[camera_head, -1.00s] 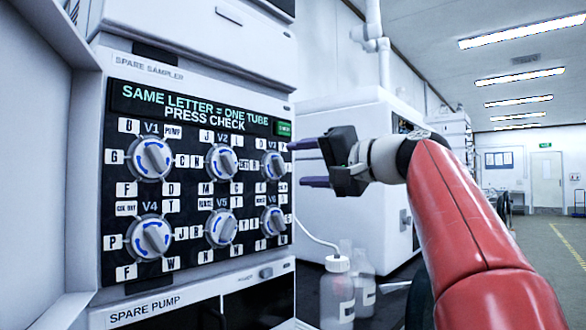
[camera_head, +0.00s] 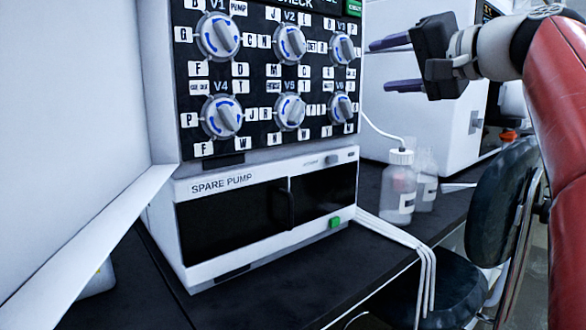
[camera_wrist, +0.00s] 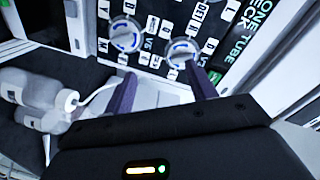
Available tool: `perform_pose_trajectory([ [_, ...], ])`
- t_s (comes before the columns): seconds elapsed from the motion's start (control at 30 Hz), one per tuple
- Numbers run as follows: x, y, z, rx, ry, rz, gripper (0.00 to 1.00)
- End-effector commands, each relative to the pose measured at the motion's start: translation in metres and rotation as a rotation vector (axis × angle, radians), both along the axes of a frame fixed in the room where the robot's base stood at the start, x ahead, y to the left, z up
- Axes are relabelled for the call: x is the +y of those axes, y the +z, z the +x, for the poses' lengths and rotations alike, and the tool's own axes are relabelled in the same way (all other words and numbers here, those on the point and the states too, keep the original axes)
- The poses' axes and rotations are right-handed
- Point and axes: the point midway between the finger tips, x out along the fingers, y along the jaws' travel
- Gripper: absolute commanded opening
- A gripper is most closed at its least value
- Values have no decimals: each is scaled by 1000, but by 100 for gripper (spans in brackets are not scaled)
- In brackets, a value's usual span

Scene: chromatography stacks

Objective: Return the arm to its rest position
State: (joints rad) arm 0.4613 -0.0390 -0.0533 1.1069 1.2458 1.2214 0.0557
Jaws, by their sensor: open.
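My gripper (camera_head: 390,64) is at the upper right in the head view, to the right of the valve panel (camera_head: 258,126). Its two purple fingers point left toward the panel, apart and with nothing between them. In the wrist view the open fingers (camera_wrist: 160,85) frame part of the panel, with valve knobs beyond them. The red arm reaches down the right edge of the head view. The panel carries several grey knobs with blue marks, labelled V1 to V6.
Below the panel is the spare pump (camera_head: 265,208) with a green button (camera_head: 334,223). Bottles (camera_head: 398,190) stand on the dark bench (camera_head: 300,290) beside it. White tubes (camera_head: 425,275) hang over the bench edge. A dark chair (camera_head: 497,205) stands at right, close to my arm.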

Motion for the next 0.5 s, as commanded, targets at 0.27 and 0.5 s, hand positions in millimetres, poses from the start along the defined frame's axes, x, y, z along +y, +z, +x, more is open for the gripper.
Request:
perform_pose_trajectory([
  [0.27,45,-160,-50,318,-58,-296,56],
  [0.5,57,-316,-138,509,-17,-697,56],
])
